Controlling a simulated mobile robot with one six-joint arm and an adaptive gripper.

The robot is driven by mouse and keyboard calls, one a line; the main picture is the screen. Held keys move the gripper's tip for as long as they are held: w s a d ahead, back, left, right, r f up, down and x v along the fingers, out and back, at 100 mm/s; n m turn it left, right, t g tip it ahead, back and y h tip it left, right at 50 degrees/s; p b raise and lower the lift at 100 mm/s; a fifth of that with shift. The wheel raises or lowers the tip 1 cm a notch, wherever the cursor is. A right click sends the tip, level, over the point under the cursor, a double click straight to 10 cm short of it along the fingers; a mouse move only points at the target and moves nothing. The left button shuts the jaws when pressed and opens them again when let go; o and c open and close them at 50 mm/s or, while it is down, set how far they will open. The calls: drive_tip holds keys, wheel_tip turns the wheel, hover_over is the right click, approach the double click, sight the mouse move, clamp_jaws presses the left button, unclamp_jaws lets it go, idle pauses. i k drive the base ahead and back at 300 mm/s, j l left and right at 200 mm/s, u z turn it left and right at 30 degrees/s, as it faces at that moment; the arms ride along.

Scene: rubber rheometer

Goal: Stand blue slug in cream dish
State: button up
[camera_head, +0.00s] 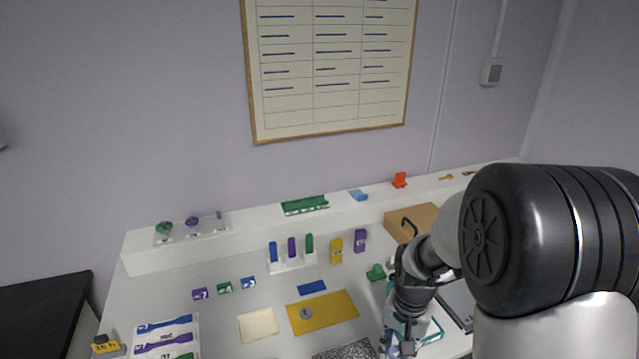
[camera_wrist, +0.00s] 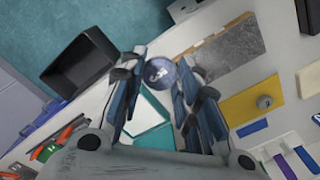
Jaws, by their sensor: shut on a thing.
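My gripper (camera_wrist: 160,80) is shut on a round blue-grey piece with a pale mark on its end face, which I take to be the blue slug (camera_wrist: 158,73). It sits between the fingertips, its end face toward the wrist camera. In the head view my gripper (camera_head: 398,347) points down at the front right of the bench, and the slug cannot be made out there. A flat cream square (camera_head: 257,325) lies left of the yellow mat. I cannot tell whether it is the cream dish; no clear dish shows.
The yellow mat (camera_head: 338,309) bears a grey disc (camera_head: 306,313). A speckled grey slab (camera_head: 346,351) lies in front. A rack of coloured pieces (camera_head: 291,264) stands behind. A black open box (camera_wrist: 80,66) and a teal-edged white thing (camera_wrist: 148,122) are near my gripper.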

sight(248, 329)
drive_tip(key=i, duration=0.3)
drive_tip(key=i+u, duration=0.2)
drive_tip(key=u, duration=0.15)
drive_tip(key=i+l+u, duration=0.1)
drive_tip(key=u, duration=0.25)
drive_tip(key=i+u, duration=0.1)
drive_tip(key=u, duration=0.6)
